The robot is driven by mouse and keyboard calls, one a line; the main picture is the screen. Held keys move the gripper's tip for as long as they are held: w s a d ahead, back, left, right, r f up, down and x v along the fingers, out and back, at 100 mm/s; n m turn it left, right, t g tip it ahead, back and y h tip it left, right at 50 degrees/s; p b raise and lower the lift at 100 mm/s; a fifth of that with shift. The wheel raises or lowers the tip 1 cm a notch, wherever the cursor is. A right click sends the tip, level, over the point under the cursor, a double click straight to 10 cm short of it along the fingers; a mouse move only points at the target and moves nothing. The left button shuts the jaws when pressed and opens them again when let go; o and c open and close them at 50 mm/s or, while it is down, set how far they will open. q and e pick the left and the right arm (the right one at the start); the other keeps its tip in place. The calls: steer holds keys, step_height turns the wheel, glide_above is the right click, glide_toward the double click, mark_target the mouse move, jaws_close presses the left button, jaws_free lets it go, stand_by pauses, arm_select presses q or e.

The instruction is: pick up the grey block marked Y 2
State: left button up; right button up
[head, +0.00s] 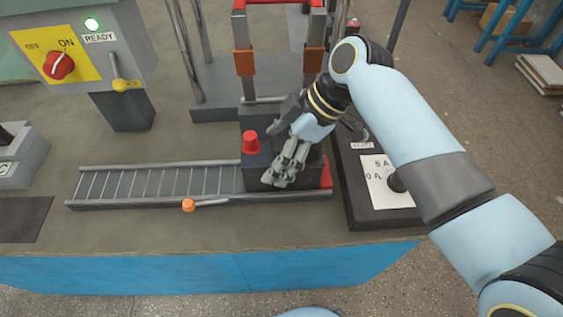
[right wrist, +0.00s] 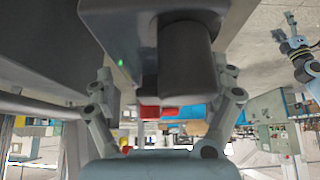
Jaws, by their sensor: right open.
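I cannot make out a mark Y 2 on anything in the head or right wrist view. In the head view my right gripper (head: 279,180) points down in front of a dark grey block-shaped housing (head: 257,172) at the right end of a slatted track. In the right wrist view my right gripper (right wrist: 168,104) is open, its two fingers spread wide apart. A dark cylinder (right wrist: 186,58) shows between and beyond the fingers. I cannot tell whether they touch it. A light blue arm with grey fingers (right wrist: 284,27) shows small at the right edge, perhaps my left one; its opening is unclear.
The slatted track (head: 150,184) runs left along the table, with an orange knob (head: 188,205) in front. A red button (head: 250,141) stands beside my gripper. A dark panel with a white label (head: 384,181) lies to the right. An ON/OFF box (head: 112,45) stands back left.

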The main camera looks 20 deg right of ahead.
steer(key=shift+x, duration=1.1)
steer(key=shift+c, duration=0.3)
steer(key=c, duration=1.6)
steer(key=shift+w+r, duration=0.1)
steer(key=shift+c, duration=0.4)
steer(key=shift+r, duration=0.1)
